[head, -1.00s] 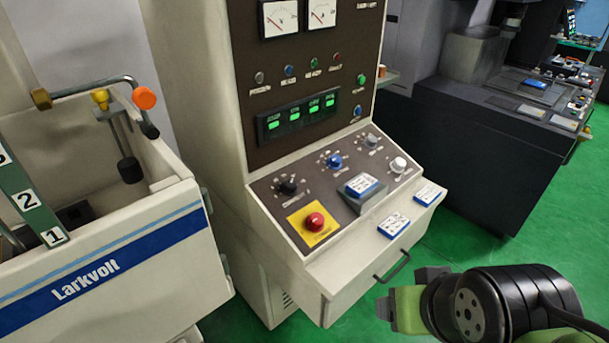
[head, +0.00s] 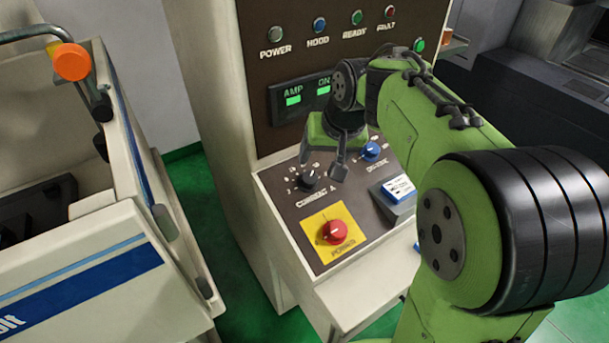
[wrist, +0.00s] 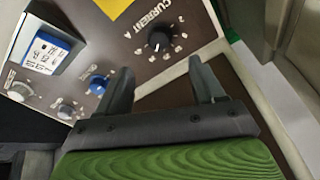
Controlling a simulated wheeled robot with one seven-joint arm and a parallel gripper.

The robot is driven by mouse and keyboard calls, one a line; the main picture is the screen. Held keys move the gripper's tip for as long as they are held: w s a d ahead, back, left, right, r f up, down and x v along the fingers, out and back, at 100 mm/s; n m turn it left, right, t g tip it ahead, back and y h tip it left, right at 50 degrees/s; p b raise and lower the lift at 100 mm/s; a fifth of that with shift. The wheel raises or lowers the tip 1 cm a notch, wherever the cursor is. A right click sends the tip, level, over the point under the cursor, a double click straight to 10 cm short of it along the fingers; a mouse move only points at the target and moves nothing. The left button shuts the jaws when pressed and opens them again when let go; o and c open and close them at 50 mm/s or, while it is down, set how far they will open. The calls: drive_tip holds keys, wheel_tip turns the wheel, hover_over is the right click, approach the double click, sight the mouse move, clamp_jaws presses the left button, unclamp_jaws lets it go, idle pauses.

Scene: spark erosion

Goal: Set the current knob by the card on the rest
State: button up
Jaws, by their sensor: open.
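The black current knob (head: 309,177) is on the sloped panel at the left, with a numbered dial round it. In the wrist view the current knob (wrist: 159,41) lies beyond the fingertips, under the word CURRENT. My gripper (head: 324,158) is over the panel just beside the knob; in the wrist view its two fingers (wrist: 160,75) are apart with nothing between them. The blue and white card (head: 398,187) sits on the raised rest (head: 394,207), partly hidden by my arm. The card (wrist: 45,54) also shows in the wrist view, its print too small to read.
A blue knob (head: 374,151) is to the right, close to my arm. A white tank (head: 100,240) stands at the left. Lamps and green displays line the upright panel.

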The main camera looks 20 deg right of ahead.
sight(310, 178)
drive_tip(key=x, duration=0.4)
drive_tip(key=b+x, duration=0.1)
drive_tip(key=x, duration=0.8)
drive_tip(key=shift+w+d+r, duration=0.1)
drive_tip(key=shift+w+d, duration=0.05)
drive_tip(key=shift+w, duration=0.15)
drive_tip(key=shift+s, duration=0.1)
drive_tip(key=c, duration=1.1)
drive_tip(key=shift+o, duration=0.2)
